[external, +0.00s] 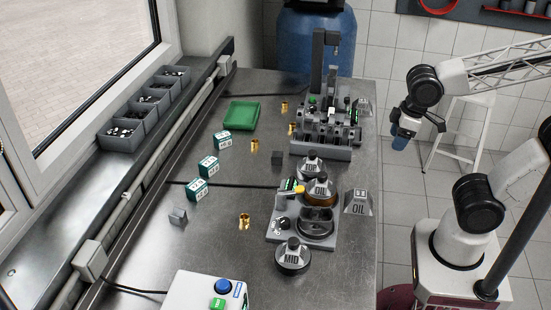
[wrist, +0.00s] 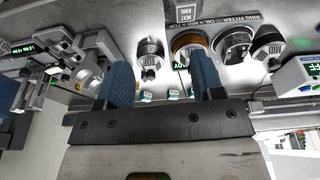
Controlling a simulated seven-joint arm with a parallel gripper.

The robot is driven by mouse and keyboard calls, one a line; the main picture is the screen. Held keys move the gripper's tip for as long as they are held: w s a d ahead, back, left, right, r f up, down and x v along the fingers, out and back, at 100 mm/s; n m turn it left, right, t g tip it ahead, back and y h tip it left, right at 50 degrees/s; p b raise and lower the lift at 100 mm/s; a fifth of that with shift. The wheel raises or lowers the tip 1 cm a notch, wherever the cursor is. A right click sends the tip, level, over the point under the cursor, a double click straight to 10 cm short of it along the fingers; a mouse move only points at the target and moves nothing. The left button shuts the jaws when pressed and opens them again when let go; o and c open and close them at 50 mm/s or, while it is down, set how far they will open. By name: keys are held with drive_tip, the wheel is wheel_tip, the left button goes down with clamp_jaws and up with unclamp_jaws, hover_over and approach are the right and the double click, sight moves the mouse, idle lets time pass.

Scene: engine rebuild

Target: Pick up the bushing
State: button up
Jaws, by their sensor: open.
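Several small brass bushings stand apart on the steel bench in the external view: one near the front (external: 244,220), one mid-bench (external: 254,145), one farther back (external: 284,105) and one beside the grey fixture (external: 291,129). I cannot tell which one the task means. My gripper (external: 399,143) hangs over the floor beyond the bench's right edge, away from all of them. In the wrist view its two blue fingers (wrist: 162,80) are spread apart with nothing held. I cannot make out a bushing in the wrist view.
The grey fixture (external: 320,151) and ring fitter station (external: 270,239) line the bench's right side; the MID-lidded pot (external: 293,258) stands in front. Small green-white boxes (external: 222,140), a green tray (external: 242,115) and a white control box (external: 195,292) stand left. Bench between is mostly clear.

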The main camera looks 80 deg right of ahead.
drive_tip(key=w+a+n, duration=0.3)
drive_tip(key=w+n, duration=0.1)
drive_tip(key=w, duration=0.7)
drive_tip(key=n+g, duration=0.3)
drive_tip(key=n, duration=0.7)
hover_over(245, 217)
drive_tip(key=f, duration=1.3)
drive_tip(key=shift+s+d+f, duration=0.15)
drive_tip(key=shift+s+f, duration=0.05)
drive_tip(key=shift+s, duration=0.05)
drive_tip(key=shift+w+f, duration=0.2)
drive_tip(key=shift+f, duration=0.1)
drive_tip(key=shift+f, duration=1.2)
drive_tip(key=shift+f, duration=0.1)
